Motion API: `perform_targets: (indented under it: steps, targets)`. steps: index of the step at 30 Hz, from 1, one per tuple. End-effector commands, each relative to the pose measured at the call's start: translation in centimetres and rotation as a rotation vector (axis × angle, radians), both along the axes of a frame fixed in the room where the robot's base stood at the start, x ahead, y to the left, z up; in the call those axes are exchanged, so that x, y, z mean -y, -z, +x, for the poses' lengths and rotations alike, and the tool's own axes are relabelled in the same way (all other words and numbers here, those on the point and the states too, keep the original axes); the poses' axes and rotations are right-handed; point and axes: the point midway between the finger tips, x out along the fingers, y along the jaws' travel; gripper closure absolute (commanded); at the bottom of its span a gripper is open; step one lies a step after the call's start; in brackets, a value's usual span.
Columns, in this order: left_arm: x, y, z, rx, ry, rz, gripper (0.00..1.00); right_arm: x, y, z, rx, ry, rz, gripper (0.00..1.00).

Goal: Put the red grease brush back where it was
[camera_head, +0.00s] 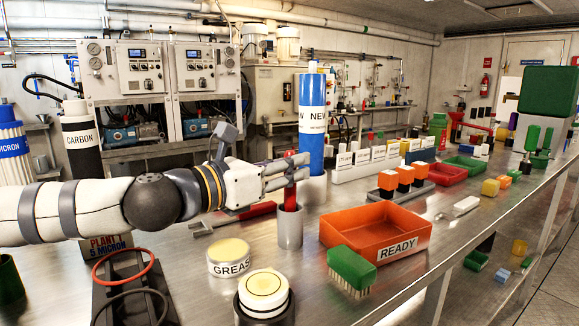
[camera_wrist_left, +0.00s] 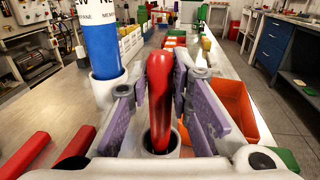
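The red grease brush (camera_head: 291,196) stands upright with its lower end inside a grey cup (camera_head: 290,230) on the metal bench. Its red handle (camera_wrist_left: 159,90) rises from the cup (camera_wrist_left: 160,143) in the left wrist view. The bristle end is hidden in the cup. My left gripper (camera_head: 290,170) is at the handle's upper part, above the cup's rim. In the left wrist view its fingers (camera_wrist_left: 160,85) lie on both sides of the handle, very close to it. I cannot tell whether both touch it. My right gripper is not in view.
A grease tin (camera_head: 231,258) and a round white-topped jar (camera_head: 264,292) stand in front of the cup. An orange READY tray (camera_head: 375,238) and a green brush (camera_head: 351,270) are to the right. A blue filter (camera_head: 312,125) stands close behind. A red-handled tool (camera_head: 245,212) lies left.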

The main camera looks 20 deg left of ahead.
Motion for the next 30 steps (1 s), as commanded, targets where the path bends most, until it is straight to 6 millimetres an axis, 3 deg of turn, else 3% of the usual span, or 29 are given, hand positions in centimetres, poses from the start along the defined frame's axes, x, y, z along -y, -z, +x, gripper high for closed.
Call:
perform_targets:
  steps: [13,24,30]
  targets:
    - [-0.3,-0.7,-0.4,0.003,-0.001,-0.001,0.63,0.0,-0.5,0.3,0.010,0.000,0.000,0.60]
    - [-4.7,-1.0,-8.4,0.007,-0.002,-0.003,0.63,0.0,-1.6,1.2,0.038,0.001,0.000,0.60]
    - [-5.7,-0.7,-10.4,0.004,0.000,0.000,0.63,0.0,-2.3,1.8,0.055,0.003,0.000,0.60]
